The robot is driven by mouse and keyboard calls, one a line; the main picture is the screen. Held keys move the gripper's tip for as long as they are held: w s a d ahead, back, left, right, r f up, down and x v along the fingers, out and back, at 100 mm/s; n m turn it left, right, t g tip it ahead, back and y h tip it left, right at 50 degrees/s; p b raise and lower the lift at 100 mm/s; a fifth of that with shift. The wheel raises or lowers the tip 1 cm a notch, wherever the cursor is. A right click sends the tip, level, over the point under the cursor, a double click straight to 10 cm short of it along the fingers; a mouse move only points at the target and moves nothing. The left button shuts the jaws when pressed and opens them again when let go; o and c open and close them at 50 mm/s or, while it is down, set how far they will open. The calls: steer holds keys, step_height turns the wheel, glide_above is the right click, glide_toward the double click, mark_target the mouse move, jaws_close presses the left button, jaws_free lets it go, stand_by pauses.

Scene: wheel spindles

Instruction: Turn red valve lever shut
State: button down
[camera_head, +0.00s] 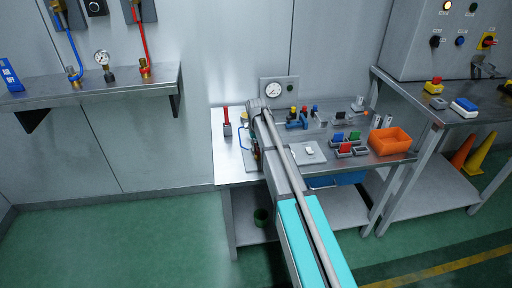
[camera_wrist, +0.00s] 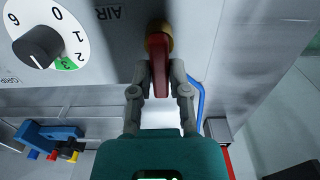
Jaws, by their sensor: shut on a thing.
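In the wrist view the red valve lever (camera_wrist: 159,52) hangs from a brass valve body (camera_wrist: 157,30) on a grey panel, next to an upside-down "AIR" label. The lever points down the picture, toward my gripper. My gripper (camera_wrist: 160,76) is shut on the lever, with one grey finger on each side of it. In the head view my arm hides the lever and most of my gripper. A blue hose (camera_wrist: 199,98) runs beside the right finger and also shows in the head view (camera_head: 242,138).
A black knob (camera_wrist: 38,47) on a white numbered dial sits left of the lever. A blue fixture (camera_wrist: 48,138) lies lower left. On the bench (camera_head: 228,168), a block with a red upright handle (camera_head: 227,117) stands left of my arm; an orange bin (camera_head: 390,141) stands right.

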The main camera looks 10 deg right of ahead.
steer(key=shift+w, duration=0.2)
steer(key=c, duration=0.6)
jaws_free()
steer(key=shift+s, duration=0.1)
steer(key=s+d, duration=0.2)
steer(key=s, duration=2.9)
step_height(320, 180, up, 13)
steer(key=p, duration=1.3)
steer(key=shift+w+a, duration=0.15)
steer(key=shift+w, duration=0.15)
